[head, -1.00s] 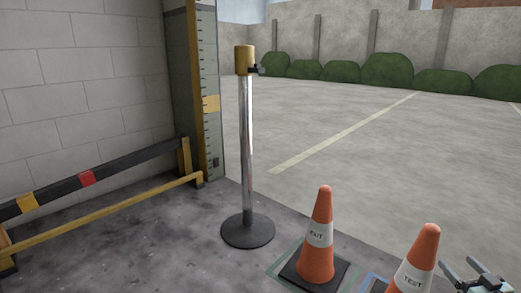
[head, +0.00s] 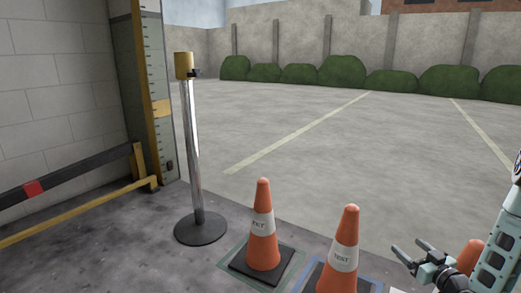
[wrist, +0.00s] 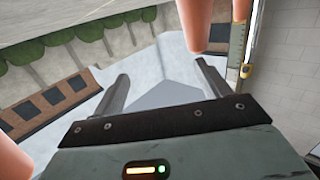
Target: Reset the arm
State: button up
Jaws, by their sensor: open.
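My gripper (head: 407,257) is at the lower right of the head view, on the end of my arm. Its two fingers are apart with nothing between them. In the wrist view my gripper (wrist: 160,88) is also open and empty, and the scene appears upside down. Two orange cones stand left of it: one with an "EXIT" band (head: 263,248) and one with a "TEST" band (head: 346,232). Another orange cone (head: 469,254) is partly hidden behind my arm. Orange cone parts also show at the top (wrist: 205,25) and left edge of the wrist view.
A metal post (head: 192,150) with a yellow top stands on a round base, left of the cones. A yellow and black barrier rail (head: 80,212) runs along the block wall (head: 55,90). Open paved ground (head: 320,140) lies beyond, with hedges (head: 342,71) at the back.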

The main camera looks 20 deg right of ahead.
jog(key=w+a+r+n+g+y+p, duration=0.1)
jog(key=w+a+r+n+g+y, duration=0.15)
jog(key=w+a, duration=0.4)
jog(key=w+a+r+n+g+y+p, duration=0.1)
jog(key=w+a+r+g, duration=0.25)
jog(key=a, duration=0.55)
jog(key=s+a+r+n+g, duration=0.2)
jog(key=a+r+g, duration=0.35)
jog(key=a, duration=0.95)
jog(key=s+a+r+n+g+p, duration=0.1)
jog(key=s+a+r, duration=0.3)
jog(key=s+a, duration=0.2)
jog(key=s+a+r+g+p, duration=0.1)
jog(key=s+a+r, duration=0.2)
jog(key=s+a, duration=0.25)
jog(key=s+a+r+n+g+h, duration=0.1)
jog(key=s+a+r+g, duration=0.15)
jog(key=s, duration=0.65)
jog(key=s+a+r+n+g+h, duration=0.1)
jog(key=s+a+r, duration=0.15)
jog(key=s, duration=0.75)
notch_tip(320, 180, up, 38)
jog(key=d+p, duration=0.1)
jog(key=p, duration=3.7)
jog(key=shift+w, duration=0.45)
jog(key=shift+r+m, duration=0.1)
jog(key=shift+m, duration=0.15)
